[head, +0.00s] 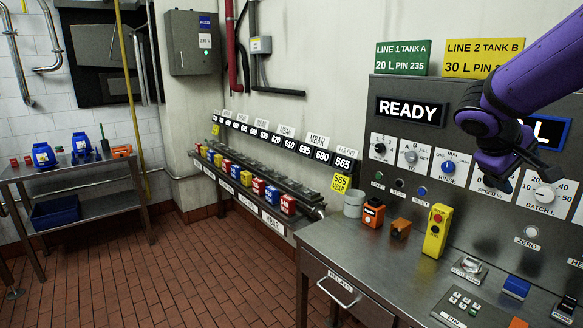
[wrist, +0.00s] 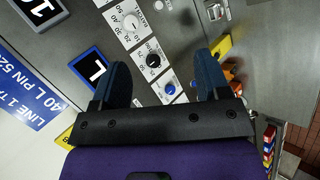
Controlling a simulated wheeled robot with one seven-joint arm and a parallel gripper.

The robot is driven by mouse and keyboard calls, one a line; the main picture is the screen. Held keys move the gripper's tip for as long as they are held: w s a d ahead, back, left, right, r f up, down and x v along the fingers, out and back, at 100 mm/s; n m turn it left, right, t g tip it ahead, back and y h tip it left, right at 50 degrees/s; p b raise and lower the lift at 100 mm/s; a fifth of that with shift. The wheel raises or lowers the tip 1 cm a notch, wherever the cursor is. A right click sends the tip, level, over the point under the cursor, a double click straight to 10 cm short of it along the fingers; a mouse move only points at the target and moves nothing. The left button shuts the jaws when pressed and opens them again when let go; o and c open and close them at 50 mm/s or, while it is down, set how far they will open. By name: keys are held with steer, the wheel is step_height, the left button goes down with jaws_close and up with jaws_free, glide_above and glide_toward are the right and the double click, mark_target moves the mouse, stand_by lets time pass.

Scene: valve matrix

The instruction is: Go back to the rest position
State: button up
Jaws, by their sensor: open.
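My gripper (head: 503,172) hangs from my purple arm at the right of the head view, in front of the upright control panel (head: 450,200). It covers part of the speed dial (head: 492,184) and the edge of a second display (head: 548,133). In the wrist view my gripper (wrist: 162,75) has its two blue fingers spread wide apart, with nothing between them. The panel shows beyond the fingers, with a batch dial (wrist: 130,21), a speed dial (wrist: 153,60) and a blue knob (wrist: 170,89).
A steel bench (head: 370,245) juts out below the panel. It carries a yellow pendant box (head: 437,232), an orange block (head: 373,213) and a grey cup (head: 353,204). A row of coloured valve blocks (head: 258,186) runs along the wall. The tiled floor (head: 215,270) at left is clear.

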steer(key=s+a+m+t+y, duration=0.1)
steer(key=s+a+y, duration=0.3)
steer(key=s, duration=0.6)
steer(key=s+a+m+t+y, duration=0.1)
steer(key=s+a+y, duration=0.4)
steer(key=s+a, duration=0.4)
steer(key=shift+s+a+m+t, duration=0.3)
steer(key=shift+s+t, duration=0.1)
steer(key=shift+s, duration=0.8)
steer(key=shift+d, duration=0.1)
